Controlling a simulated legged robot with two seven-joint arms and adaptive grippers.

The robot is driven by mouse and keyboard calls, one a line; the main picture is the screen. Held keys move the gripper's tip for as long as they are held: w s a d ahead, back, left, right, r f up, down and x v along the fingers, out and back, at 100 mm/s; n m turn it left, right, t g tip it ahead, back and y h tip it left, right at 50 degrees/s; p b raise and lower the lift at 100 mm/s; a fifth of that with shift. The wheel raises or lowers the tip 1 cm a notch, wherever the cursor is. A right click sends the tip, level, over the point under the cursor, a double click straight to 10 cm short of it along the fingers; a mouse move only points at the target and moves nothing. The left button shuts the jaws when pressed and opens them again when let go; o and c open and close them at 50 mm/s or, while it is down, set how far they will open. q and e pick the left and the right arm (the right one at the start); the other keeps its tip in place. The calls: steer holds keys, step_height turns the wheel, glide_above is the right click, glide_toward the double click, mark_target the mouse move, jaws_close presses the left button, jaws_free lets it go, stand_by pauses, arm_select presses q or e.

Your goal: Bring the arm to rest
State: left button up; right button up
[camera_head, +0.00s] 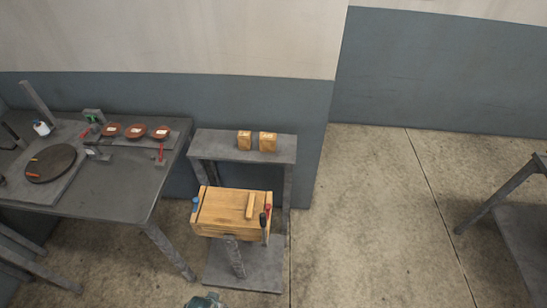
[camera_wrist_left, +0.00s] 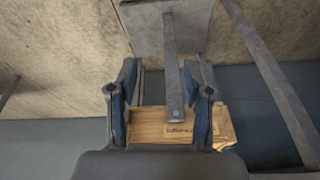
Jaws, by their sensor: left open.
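My left gripper (camera_wrist_left: 160,82) shows in the left wrist view with its two dark blue fingers spread apart and nothing held between them. A wooden box (camera_wrist_left: 150,132) with a small dark label lies beyond the fingers, partly hidden by them. In the head view a wooden box (camera_head: 225,217) stands on a grey metal stand, with a wooden piece (camera_head: 250,205) on its lid. A small bluish part at the bottom edge of the head view seems to be mine, but its jaws cannot be made out there. My right gripper is in neither view.
Two small wooden blocks (camera_head: 268,142) sit on the stand's upper shelf (camera_head: 220,146). At left, a dark worktable (camera_head: 120,190) holds several reddish round dishes, a dark disc (camera_head: 50,164) and small tools. Another metal table (camera_head: 525,225) stands at right. Bare floor (camera_head: 370,220) lies between.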

arm_select(q)
steer(key=s+f+g, duration=0.1)
steer(key=s+f, duration=0.1)
steer(key=f, duration=0.8)
steer(key=s+f, duration=0.3)
steer(key=f, duration=0.7)
steer(key=s+a+f+g, duration=0.1)
steer(key=s+a+f, duration=0.2)
steer(key=s+f, duration=1)
steer(key=shift+s+f, duration=0.15)
steer(key=shift+s, duration=0.65)
